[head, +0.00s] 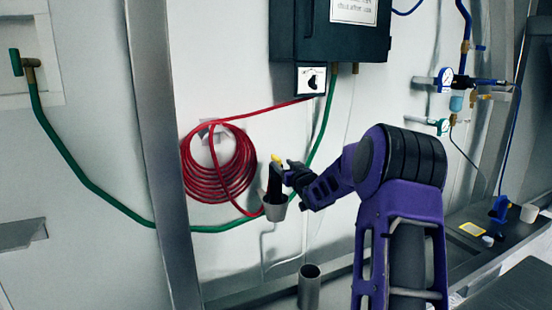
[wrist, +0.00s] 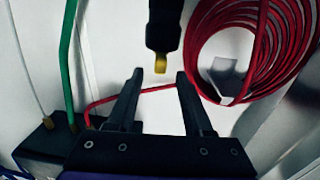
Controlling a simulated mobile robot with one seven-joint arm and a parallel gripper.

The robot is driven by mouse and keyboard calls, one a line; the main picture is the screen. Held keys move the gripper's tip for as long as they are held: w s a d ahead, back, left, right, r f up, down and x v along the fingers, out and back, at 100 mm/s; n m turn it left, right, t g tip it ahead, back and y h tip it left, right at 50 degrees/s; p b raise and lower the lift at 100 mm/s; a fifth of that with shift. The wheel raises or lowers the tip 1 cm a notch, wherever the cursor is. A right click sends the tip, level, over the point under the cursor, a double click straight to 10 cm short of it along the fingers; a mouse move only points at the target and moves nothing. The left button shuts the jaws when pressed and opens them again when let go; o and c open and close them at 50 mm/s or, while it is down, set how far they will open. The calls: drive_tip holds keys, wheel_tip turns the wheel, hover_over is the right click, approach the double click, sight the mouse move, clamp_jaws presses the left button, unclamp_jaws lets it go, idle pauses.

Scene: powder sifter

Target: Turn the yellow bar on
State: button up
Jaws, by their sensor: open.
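The yellow bar (head: 276,158) is a small yellow tab on the end of a dark upright fitting (head: 274,183) in front of the wall. In the wrist view the yellow bar (wrist: 160,62) points down from the dark fitting (wrist: 164,24). My gripper (head: 284,170) is beside it at the right in the head view. In the wrist view my gripper (wrist: 159,75) is open, with the bar in line with the gap, at or just past the fingertips. I cannot tell whether the fingers touch it. Part of the fitting is hidden by my gripper in the head view.
A coiled red hose (head: 218,163) hangs on the wall close by at left. A black box (head: 330,30) is above. A green hose (head: 95,188) runs along the wall. A grey cup (head: 275,208) sits under the fitting, with a metal tube (head: 309,287) below.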

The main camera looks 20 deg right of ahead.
sight(276, 157)
drive_tip(key=w, duration=0.6)
drive_tip(key=shift+w+d+p, duration=0.1)
drive_tip(key=shift+w+p, duration=0.25)
drive_tip(key=shift+w, duration=0.05)
clamp_jaws()
